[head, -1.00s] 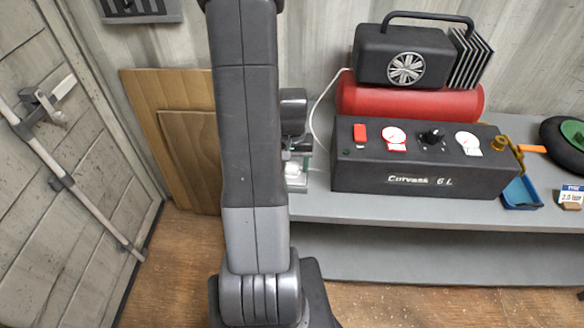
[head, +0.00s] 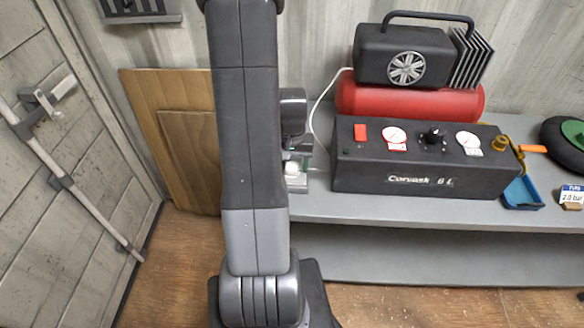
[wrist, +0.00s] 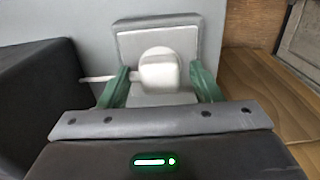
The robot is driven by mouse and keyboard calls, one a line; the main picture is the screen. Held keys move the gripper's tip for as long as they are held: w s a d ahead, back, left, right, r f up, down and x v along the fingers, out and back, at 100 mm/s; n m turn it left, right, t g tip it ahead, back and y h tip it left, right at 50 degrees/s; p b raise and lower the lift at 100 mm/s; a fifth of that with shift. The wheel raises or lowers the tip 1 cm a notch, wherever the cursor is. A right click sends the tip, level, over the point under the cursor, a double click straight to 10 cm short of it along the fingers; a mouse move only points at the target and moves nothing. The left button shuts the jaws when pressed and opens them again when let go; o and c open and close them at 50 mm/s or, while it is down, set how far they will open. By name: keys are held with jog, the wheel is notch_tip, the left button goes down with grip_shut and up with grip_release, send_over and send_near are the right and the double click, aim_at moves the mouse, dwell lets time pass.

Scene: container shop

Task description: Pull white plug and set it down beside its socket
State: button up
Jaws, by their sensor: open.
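The white plug (wrist: 160,70) sits at the grey socket block (wrist: 130,46) in the wrist view, with its white cord (wrist: 97,79) running off to the left. My gripper (wrist: 160,84) is open, with one green finger on each side of the plug and a gap showing on both sides. In the head view the plug (head: 292,169) is a small white shape beside my arm, on the left end of the grey bench, partly hidden. The socket block's base (head: 297,184) shows just below it.
Wooden boards (head: 170,140) lean on the wall at left. A narrow strip of grey bench (head: 400,208) is bare in front.

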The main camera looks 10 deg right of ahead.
aim_at(292, 165)
grip_shut()
jog(key=shift+r+p, duration=2.15)
jog(key=shift+r, duration=0.9)
